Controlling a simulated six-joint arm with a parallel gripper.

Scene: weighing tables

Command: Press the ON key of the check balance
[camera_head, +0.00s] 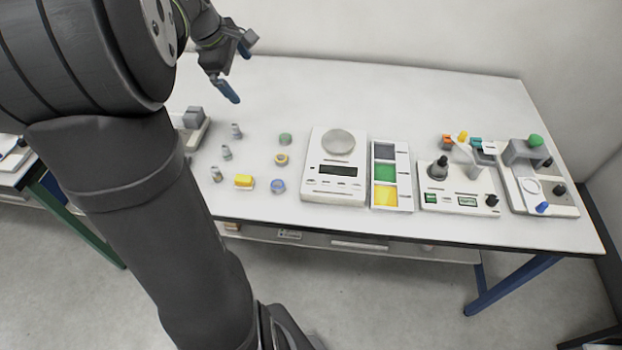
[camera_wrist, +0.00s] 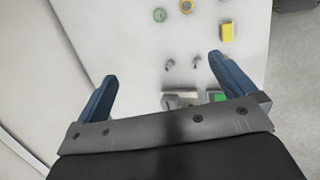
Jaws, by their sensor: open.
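A white balance (camera_head: 324,190) with a round grey pan (camera_head: 338,142) and a dark display (camera_head: 338,170) stands near the middle of the table. Small marks show on its front panel; I cannot read which is the ON key. My gripper (camera_head: 237,70) is high over the back left of the table, apart from the balance. In the wrist view, my gripper (camera_wrist: 161,67) has its two blue fingers wide apart with nothing between them. The balance does not show in the wrist view.
Small metal weights (camera_head: 226,152), a yellow block (camera_head: 243,181) and round lids (camera_head: 281,159) lie left of the balance. A tray with grey, green and yellow sections (camera_head: 376,203) stands close on its right. Instruments with knobs (camera_head: 455,200) stand further right.

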